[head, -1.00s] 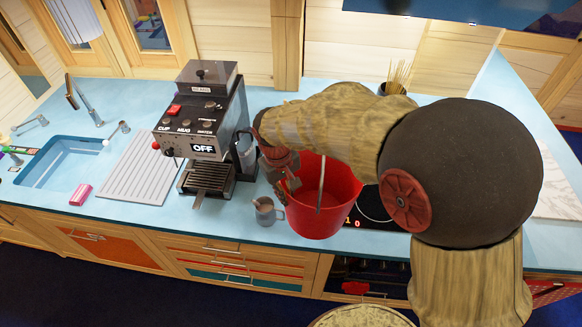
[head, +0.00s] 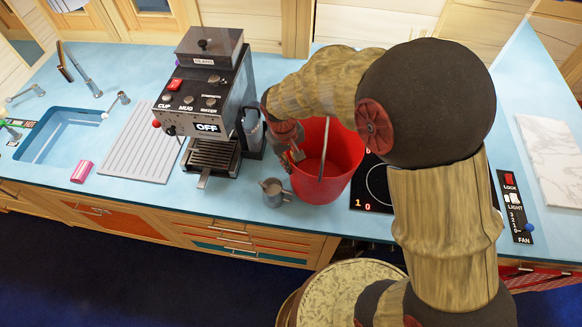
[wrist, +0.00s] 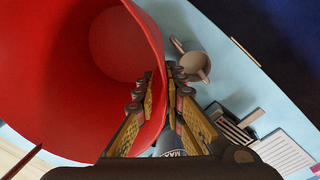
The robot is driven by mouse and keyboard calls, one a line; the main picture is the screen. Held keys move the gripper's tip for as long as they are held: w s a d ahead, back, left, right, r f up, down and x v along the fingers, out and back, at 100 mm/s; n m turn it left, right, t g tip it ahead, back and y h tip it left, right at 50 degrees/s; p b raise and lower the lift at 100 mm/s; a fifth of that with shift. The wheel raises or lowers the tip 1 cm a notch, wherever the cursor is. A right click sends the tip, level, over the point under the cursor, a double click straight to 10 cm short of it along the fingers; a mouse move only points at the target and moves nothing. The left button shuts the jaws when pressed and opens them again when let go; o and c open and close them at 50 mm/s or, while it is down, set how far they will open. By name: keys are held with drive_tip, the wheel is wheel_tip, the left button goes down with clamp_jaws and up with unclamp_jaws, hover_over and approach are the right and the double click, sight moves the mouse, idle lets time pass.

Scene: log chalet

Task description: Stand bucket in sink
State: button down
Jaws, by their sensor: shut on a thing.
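The red bucket (head: 338,178) is upright at the left edge of the black cooktop, right of the coffee machine. Its thin handle crosses its opening. My gripper (head: 291,152) is shut on the bucket's left side at the rim. In the wrist view my gripper's fingers (wrist: 165,92) close at the bucket's edge, and the red bucket (wrist: 75,70) fills the left half. I cannot tell whether the bucket's base touches the counter. The blue sink (head: 62,137) is at the far left of the counter, with its basin empty.
Between bucket and sink stand the coffee machine (head: 208,95) and a ribbed drainboard (head: 128,143). A grey mug (head: 274,193) is close to the bucket's left. A pink sponge (head: 82,171) lies by the sink's front edge. A tap (head: 90,85) rises behind the sink.

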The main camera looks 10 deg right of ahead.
drive_tip(key=shift+f, duration=1.75)
drive_tip(key=shift+f, duration=0.15)
drive_tip(key=c, duration=1.9)
unclamp_jaws()
drive_tip(key=shift+s, duration=0.1)
